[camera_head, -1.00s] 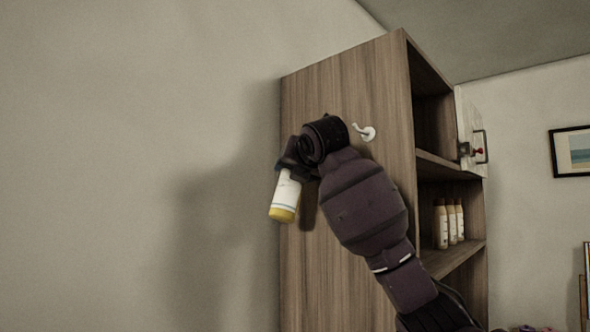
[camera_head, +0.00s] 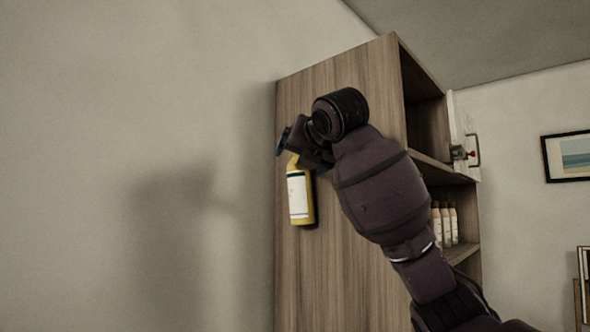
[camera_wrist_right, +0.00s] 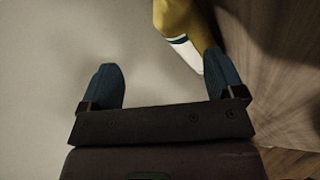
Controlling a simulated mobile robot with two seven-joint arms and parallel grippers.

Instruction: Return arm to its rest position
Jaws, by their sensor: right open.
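A yellow bottle (camera_head: 308,208) with a white label hangs roughly upright beside the wooden side panel of a cabinet (camera_head: 340,270). What holds it up is hidden behind my right gripper. My right gripper (camera_head: 290,148) is just above the bottle's top in the head view. In the right wrist view, the gripper (camera_wrist_right: 160,65) has its two blue fingers spread with nothing between them. There the bottle (camera_wrist_right: 180,22) lies past the fingertips, close to the right finger. My left gripper is not in view.
Several pale bottles (camera_head: 445,226) stand on a cabinet shelf at the right. A white panel with a metal handle (camera_head: 474,150) sticks out beyond the cabinet. A framed picture (camera_head: 568,156) hangs on the wall. The space left of the cabinet is clear.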

